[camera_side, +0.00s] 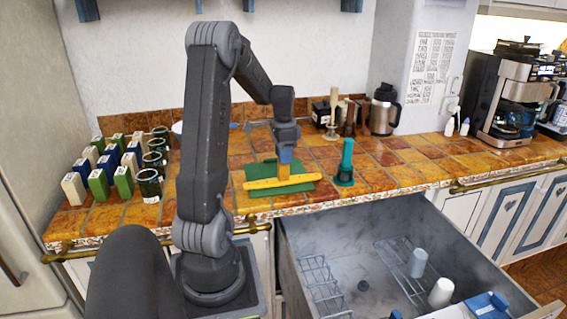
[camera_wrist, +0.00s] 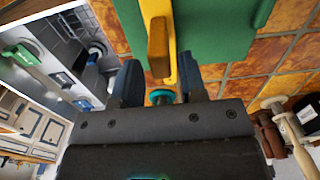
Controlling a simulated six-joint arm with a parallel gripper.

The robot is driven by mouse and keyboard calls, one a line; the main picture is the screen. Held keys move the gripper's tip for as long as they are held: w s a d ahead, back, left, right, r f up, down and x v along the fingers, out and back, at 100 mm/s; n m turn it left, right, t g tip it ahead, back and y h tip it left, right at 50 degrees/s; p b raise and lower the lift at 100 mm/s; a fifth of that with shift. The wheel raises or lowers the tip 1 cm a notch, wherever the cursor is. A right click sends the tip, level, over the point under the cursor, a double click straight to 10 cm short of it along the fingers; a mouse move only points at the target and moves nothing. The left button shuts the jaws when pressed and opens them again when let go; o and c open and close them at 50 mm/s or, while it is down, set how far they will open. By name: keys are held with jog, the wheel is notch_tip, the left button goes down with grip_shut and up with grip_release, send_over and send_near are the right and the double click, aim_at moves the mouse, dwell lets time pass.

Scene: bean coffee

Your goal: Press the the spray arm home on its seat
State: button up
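The yellow spray arm (camera_side: 264,184) is a long bar lying across a green mat (camera_side: 303,186) on the tiled counter, with an upright orange-yellow post at its middle. My gripper (camera_side: 285,158) points down just above that post. In the wrist view the fingers of my gripper (camera_wrist: 160,75) are spread, with the post (camera_wrist: 158,45) in line with the gap between them; I cannot tell whether they touch it. A teal upright post with a round base (camera_side: 346,165), possibly the seat, stands right of the mat. A teal piece (camera_wrist: 162,97) shows partly hidden between the fingers.
An open drawer (camera_side: 400,235) with wire racks and white cups lies below the counter front. Several coloured boxes and dark green mugs (camera_side: 149,184) stand at the left. A jug (camera_side: 384,110), a coffee tamper and bottles stand behind; a coffee machine (camera_side: 510,100) is far right.

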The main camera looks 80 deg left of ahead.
jog(key=shift+f, duration=0.75)
grip_shut()
jog(key=shift+r, duration=0.15)
notch_tip(320, 180, up, 8)
jog(key=shift+f, duration=0.1)
dwell(0.5)
